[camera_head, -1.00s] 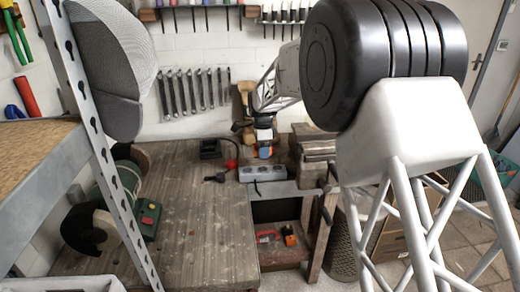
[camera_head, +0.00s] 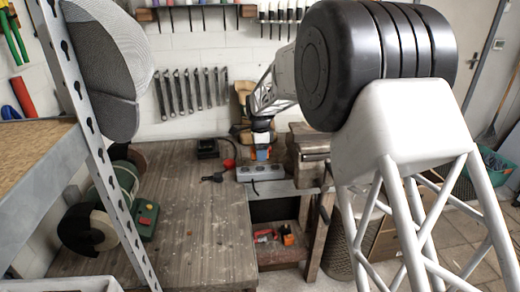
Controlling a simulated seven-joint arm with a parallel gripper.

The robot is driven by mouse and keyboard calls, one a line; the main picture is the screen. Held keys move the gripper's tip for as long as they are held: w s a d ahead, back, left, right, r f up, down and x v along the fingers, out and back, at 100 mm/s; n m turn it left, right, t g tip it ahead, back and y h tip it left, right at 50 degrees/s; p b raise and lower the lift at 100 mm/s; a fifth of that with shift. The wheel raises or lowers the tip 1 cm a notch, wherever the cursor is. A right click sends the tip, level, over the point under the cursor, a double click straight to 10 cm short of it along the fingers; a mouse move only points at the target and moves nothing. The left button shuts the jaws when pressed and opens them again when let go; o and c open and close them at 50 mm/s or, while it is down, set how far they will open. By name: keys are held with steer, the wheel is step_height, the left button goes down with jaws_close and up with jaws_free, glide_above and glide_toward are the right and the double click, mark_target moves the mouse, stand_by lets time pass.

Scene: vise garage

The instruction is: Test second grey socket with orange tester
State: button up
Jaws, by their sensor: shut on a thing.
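The grey socket strip (camera_head: 259,173) lies on the workbench near its right edge, with several dark outlets along its top. My gripper (camera_head: 261,147) is just above and behind the strip, pointing down. It is shut on the orange tester (camera_head: 260,155), which shows as a small orange and blue patch below the gripper. The tester is over the middle of the strip. From this distance I cannot tell whether it touches an outlet. The outlets right behind it are too small to tell apart.
A wooden vise (camera_head: 308,150) stands close to the right of my gripper. A black plug and cable (camera_head: 214,178) lie left of the strip. A green bench grinder (camera_head: 128,185) stands on the left. The front of the workbench (camera_head: 195,240) is clear.

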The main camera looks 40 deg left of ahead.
mark_target(260, 169)
steer(key=shift+f, duration=2.1)
steer(key=shift+f, duration=0.6)
stand_by(1.1)
steer(key=o, duration=1.4)
steer(key=shift+r, duration=3.85)
